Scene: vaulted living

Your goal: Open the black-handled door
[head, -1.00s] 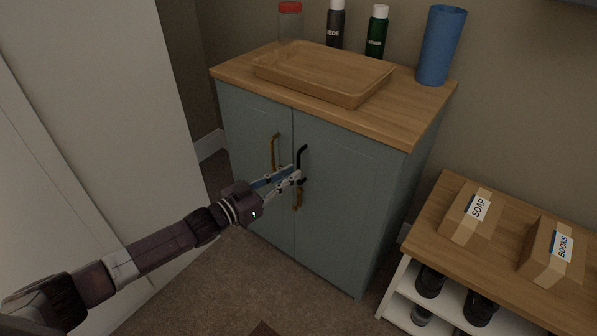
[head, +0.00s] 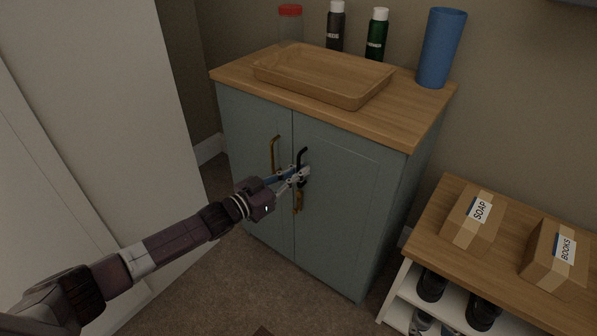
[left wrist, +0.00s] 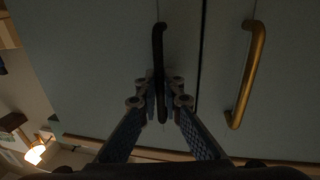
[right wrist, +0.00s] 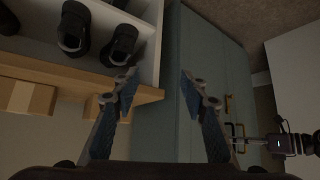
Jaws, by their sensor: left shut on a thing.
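The teal cabinet (head: 350,220) has two doors side by side. The right door (head: 345,170) carries the black handle (head: 302,153), an upright bar beside the seam. In the left wrist view, the fingers of my left gripper (left wrist: 160,97) are shut around the black handle (left wrist: 158,50). The right door looks closed.
A brass handle (head: 275,152) is on the left door; another brass piece (head: 298,202) hangs below the black handle. A tray (head: 325,75), bottles and a blue cup (head: 440,48) stand on top. A low shoe rack (head: 425,235) with boxes is at right. Carpet lies in front.

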